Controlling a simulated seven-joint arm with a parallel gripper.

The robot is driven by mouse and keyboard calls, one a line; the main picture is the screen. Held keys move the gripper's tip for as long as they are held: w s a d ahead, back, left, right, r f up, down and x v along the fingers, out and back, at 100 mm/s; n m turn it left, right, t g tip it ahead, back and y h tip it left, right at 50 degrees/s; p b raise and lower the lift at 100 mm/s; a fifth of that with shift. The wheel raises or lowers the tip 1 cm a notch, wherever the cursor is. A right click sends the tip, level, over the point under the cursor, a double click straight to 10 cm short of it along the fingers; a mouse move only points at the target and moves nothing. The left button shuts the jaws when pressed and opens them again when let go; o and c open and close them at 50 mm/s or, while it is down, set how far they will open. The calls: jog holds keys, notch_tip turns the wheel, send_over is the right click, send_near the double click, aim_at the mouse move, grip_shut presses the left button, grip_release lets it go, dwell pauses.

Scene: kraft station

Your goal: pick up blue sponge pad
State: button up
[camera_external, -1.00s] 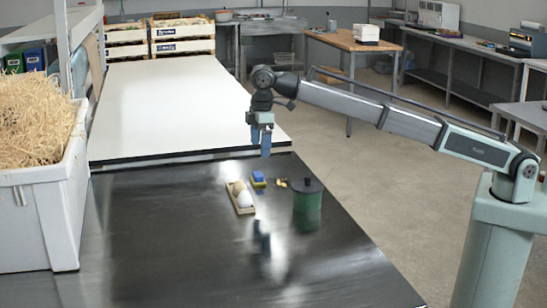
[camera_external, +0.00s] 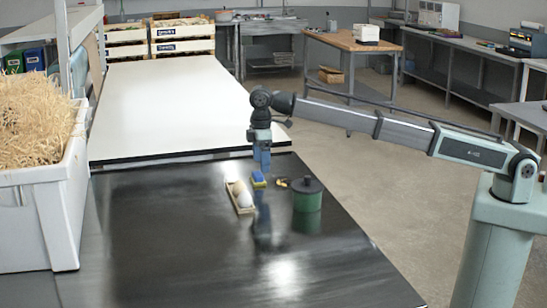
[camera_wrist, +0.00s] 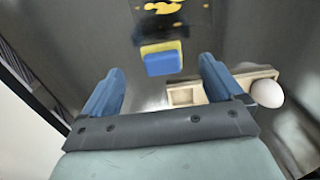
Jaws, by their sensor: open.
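The blue sponge pad (camera_external: 258,179) lies on the dark table, with a yellow layer along one side. In the wrist view the blue sponge pad (camera_wrist: 163,60) shows ahead of the fingers, between their lines and apart from them. My gripper (camera_external: 262,166) is above the table, close over the sponge in the external view, fingers pointing down. In the wrist view my gripper (camera_wrist: 160,85) has its two blue fingers spread wide with nothing between them.
The front of the dark table is clear. A straw-filled bin (camera_external: 30,215) stands at the left.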

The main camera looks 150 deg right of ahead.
jog(key=shift+w+f, duration=0.15)
jog(key=shift+f, duration=2.6)
jog(key=shift+c, duration=0.2)
jog(key=c, duration=1.1)
jog(key=shift+r, duration=0.1)
notch_tip(320, 180, up, 10)
